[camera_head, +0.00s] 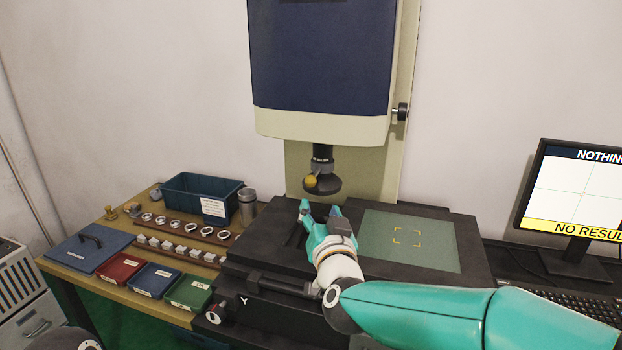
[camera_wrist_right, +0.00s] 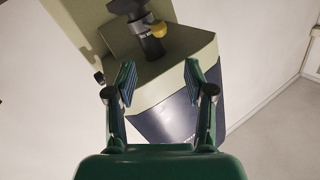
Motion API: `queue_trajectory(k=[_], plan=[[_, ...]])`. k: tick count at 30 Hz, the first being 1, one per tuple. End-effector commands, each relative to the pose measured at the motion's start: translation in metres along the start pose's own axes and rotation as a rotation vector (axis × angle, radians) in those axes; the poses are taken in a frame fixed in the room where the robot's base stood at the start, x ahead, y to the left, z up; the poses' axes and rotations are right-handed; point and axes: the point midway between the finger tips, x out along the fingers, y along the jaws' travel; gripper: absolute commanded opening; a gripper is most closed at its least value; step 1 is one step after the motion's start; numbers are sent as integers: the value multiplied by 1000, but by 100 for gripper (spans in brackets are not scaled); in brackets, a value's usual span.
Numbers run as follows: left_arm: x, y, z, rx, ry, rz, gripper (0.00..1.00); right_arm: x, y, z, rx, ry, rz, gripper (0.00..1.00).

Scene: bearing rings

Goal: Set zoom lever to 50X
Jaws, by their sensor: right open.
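The zoom lever has a round yellow knob (camera_head: 311,181) on the dark lens barrel (camera_head: 322,160) under the measuring machine's head. In the right wrist view the yellow knob (camera_wrist_right: 158,29) shows at the top, beyond the fingers, with the barrel (camera_wrist_right: 150,45) beside it. My right gripper (camera_head: 320,209) is open and empty, just below the lens, its fingers pointing up toward it. In the right wrist view the fingers (camera_wrist_right: 160,78) are spread, with a gap between them and the knob. The zoom markings are too small to read. My left gripper is not in view.
The dark stage with a green glass plate (camera_head: 410,240) lies under the lens. A monitor (camera_head: 575,195) reading "NO RESULT" stands at right. At left, a wooden table holds a blue bin (camera_head: 200,195), rows of rings (camera_head: 175,226) and small red, blue and green boxes.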

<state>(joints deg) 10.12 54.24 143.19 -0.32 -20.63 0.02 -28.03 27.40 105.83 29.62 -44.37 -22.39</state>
Motion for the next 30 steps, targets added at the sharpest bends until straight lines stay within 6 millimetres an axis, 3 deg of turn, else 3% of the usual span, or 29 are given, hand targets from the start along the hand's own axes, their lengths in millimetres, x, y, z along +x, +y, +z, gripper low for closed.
queue_trajectory(k=[9,18,24,30], plan=[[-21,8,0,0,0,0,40,65,3,-2,-1,-1,6,53],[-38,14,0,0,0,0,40,117,4,-2,0,-1,6,53],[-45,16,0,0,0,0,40,138,5,-1,0,0,7,53],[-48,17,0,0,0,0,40,146,5,0,-1,-1,6,53]])
